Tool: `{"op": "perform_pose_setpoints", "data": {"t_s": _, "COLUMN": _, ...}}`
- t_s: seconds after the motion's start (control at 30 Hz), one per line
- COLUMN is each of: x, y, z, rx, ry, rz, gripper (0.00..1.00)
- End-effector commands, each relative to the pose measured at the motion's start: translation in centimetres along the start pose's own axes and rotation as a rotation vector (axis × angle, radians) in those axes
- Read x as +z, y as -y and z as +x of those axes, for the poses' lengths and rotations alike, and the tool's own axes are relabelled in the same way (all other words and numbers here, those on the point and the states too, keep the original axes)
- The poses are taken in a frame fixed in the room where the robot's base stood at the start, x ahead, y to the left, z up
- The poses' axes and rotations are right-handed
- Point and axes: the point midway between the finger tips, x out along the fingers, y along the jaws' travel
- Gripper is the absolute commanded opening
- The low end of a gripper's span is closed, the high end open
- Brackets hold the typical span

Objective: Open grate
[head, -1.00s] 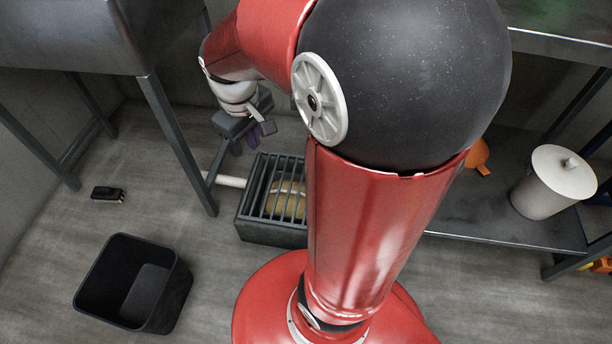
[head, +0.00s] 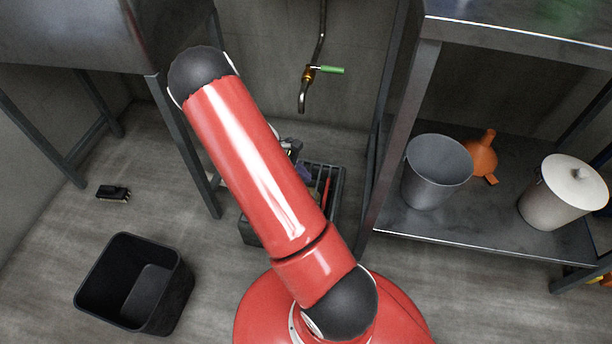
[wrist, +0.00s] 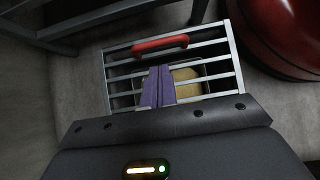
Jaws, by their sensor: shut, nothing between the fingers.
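The grate (wrist: 235,62) is a metal frame of parallel bars lying flat over a dark floor box, with a red handle (wrist: 160,44) along one side. In the head view the grate (head: 337,178) is partly hidden by my red arm. A tan rounded thing (wrist: 186,80) shows beneath the bars. My gripper (wrist: 159,69) has purple fingers, shut and empty. In the wrist view they lie over the bars, with their tips short of the red handle. I cannot tell whether they touch the bars.
A black bin (head: 135,285) stands on the floor at left, with a dark brush-like block (head: 113,192) behind it. Table legs stand either side of the grate. A grey bucket (head: 436,172), orange funnel (head: 482,158) and lidded white pot (head: 562,193) sit on the right shelf. A green-handled tap (head: 325,70) is behind.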

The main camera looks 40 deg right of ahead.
Motion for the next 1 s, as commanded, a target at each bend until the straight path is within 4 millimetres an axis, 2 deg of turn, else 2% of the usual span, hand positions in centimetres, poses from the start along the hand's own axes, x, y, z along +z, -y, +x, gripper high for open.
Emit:
{"op": "perform_pose_setpoints", "data": {"t_s": 0.03, "x": -0.1, "y": 0.1, "z": 1.2, "rx": -0.003, "ry": 0.003, "rz": 0.000, "gripper": 0.00}}
{"op": "perform_pose_setpoints", "data": {"t_s": 0.2, "x": -0.1, "y": 0.1, "z": 4.4, "rx": -0.003, "ry": 0.003, "rz": 0.001, "gripper": 0.00}}
{"op": "perform_pose_setpoints", "data": {"t_s": 0.4, "x": 0.0, "y": 0.1, "z": 6.9, "rx": -0.002, "ry": 0.001, "rz": 0.002, "gripper": 0.00}}
{"op": "perform_pose_setpoints", "data": {"t_s": 0.6, "x": 0.0, "y": 0.0, "z": 7.7, "rx": 0.000, "ry": -0.001, "rz": 0.002, "gripper": 0.00}}
{"op": "perform_pose_setpoints", "data": {"t_s": 1.0, "x": 0.1, "y": 0.0, "z": 7.4, "rx": 0.001, "ry": 0.009, "rz": 0.001, "gripper": 0.00}}
